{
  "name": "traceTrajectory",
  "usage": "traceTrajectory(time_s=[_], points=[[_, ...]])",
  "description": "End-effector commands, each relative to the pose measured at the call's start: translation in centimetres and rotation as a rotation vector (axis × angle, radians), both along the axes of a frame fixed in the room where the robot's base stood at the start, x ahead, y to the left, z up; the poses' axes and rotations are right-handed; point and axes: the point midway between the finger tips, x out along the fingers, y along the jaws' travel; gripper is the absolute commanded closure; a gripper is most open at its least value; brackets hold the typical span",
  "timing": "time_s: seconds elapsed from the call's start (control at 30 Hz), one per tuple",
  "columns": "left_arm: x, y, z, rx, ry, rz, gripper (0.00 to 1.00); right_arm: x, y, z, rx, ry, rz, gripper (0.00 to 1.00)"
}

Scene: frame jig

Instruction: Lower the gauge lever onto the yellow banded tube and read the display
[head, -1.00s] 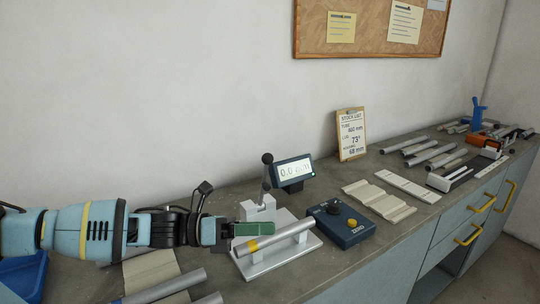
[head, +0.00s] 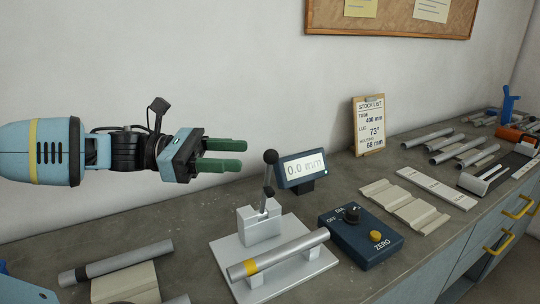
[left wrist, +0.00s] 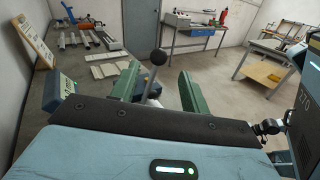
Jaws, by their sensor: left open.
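The yellow banded tube (head: 285,253) lies across the supports of the pale gauge base (head: 225,262), its yellow band near the left end. The gauge lever (head: 268,180) stands upright behind it, with a dark ball on top; the ball also shows in the left wrist view (left wrist: 158,57), between the fingers. The display (head: 302,169) reads 0.0 mm. My left gripper (head: 243,155) is open and empty, raised left of the lever with its green fingers pointing right. It also shows in the left wrist view (left wrist: 158,85). My right gripper is not in view.
Grey tubes (head: 118,262) lie at the left. A stock list clipboard (head: 369,125) leans on the wall. Pale channelled blocks (head: 404,207) lie to the right.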

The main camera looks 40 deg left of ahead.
Motion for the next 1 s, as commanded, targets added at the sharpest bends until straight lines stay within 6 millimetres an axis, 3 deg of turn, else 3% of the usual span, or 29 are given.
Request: traceTrajectory(time_s=[0.4,1.0], points=[[2.0,-3.0,-0.4,-0.001,0.005,-0.002,0.54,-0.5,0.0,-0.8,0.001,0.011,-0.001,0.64],[3.9,-5.7,-0.2,-0.001,0.004,0.003,0.54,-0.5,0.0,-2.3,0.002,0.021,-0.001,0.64]])
